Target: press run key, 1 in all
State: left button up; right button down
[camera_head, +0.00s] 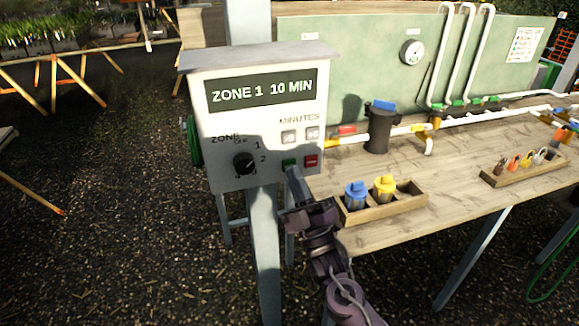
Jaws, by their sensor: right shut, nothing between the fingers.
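A white control box (215,125) on a post shows "ZONE 1 10 MIN" on its dark display (262,93). Its face carries a black zone knob (244,163), two pale keys under "MINUTES", a green key (289,162) and a red key (311,160). Any lettering on the green and red keys is too small to read. My right gripper (293,172) is shut and empty, its tips just below the green key and partly over its lower edge. Whether they touch it I cannot tell. My left gripper is out of view.
Right of the box stands a wooden bench (450,170) with white pipes and a dark filter (380,128). A wooden tray (405,205) holding blue and yellow capped parts sits close to my right gripper. Gravel floor lies open at left.

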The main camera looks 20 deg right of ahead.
jog(key=shift+w, duration=0.35)
dwell(0.6)
jog(key=shift+s, duration=0.8)
jog(key=s+p, duration=0.2)
jog(key=s, duration=0.3)
jog(key=shift+d, duration=0.1)
dwell(0.8)
